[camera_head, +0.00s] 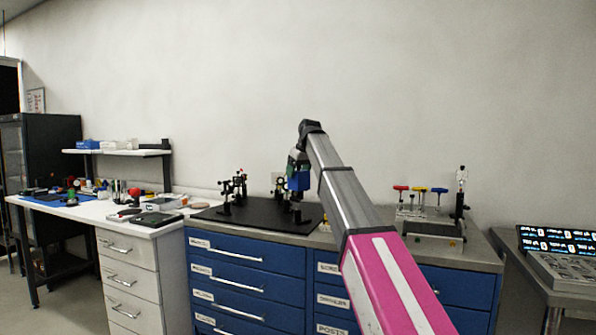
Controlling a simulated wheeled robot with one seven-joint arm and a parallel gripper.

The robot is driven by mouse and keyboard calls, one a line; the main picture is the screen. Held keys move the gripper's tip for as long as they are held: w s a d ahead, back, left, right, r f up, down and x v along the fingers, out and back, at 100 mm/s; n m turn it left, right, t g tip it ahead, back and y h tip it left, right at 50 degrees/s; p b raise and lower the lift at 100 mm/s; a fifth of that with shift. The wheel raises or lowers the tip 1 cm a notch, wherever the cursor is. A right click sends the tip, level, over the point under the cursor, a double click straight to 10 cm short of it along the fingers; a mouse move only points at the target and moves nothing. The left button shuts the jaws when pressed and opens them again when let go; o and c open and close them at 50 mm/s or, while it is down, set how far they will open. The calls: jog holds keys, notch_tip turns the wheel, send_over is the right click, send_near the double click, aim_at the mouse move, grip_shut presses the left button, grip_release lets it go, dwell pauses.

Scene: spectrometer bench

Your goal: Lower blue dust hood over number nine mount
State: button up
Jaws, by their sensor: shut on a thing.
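The blue dust hood (299,180) hangs in my gripper (297,161) above the black breadboard (258,222) on the blue-drawer cabinet. My gripper is shut on the hood, and my arm link partly hides the right side. Dark optical mounts stand on the breadboard: a group at its left (232,191), one at its back middle (278,187), and a dark post (297,211) just below the hood. No mount numbers can be read, so I cannot tell which one is number nine. I cannot tell whether the hood touches the post below it.
A rack of hex drivers (420,193) with red, yellow and blue handles stands right of my arm, beside a tall dark post stand (460,205). A white bench (150,222) with tools and a shelf is at left. A lit control panel (560,240) is at far right.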

aim_at(296, 193)
jog(key=shift+f, duration=2.95)
dwell(0.5)
jog(key=o, duration=1)
jog(key=shift+c, duration=0.2)
jog(key=v, duration=1)
jog(key=shift+r, duration=0.35)
jog(key=shift+s+d, duration=0.1)
jog(key=shift+s, duration=0.05)
